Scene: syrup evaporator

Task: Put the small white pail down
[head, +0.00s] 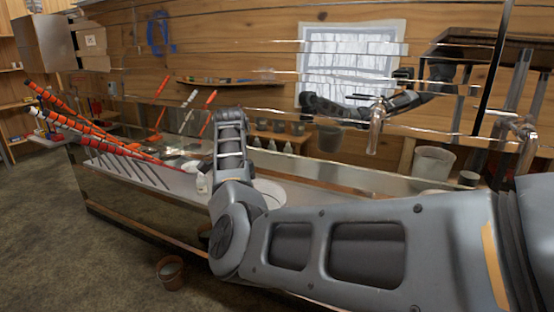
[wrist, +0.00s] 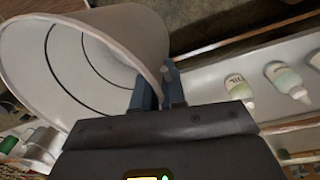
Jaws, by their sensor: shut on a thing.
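The small white pail (wrist: 75,55) fills the upper left of the wrist view, its open mouth and ringed inside showing. My gripper (wrist: 158,92) is shut on the pail's rim, with one finger on each side of the wall. The pail looks tilted in this view. In the head view my arm hides the fingertips. A white round rim (head: 270,190) shows there just right of my forearm, and I cannot tell whether it is the same pail.
A long metal bench (head: 330,172) runs along the wooden wall. White bottles (wrist: 285,78) stand near the pail. A brown pot (head: 171,272) sits on the floor, and a pale bucket (head: 433,162) stands at the right.

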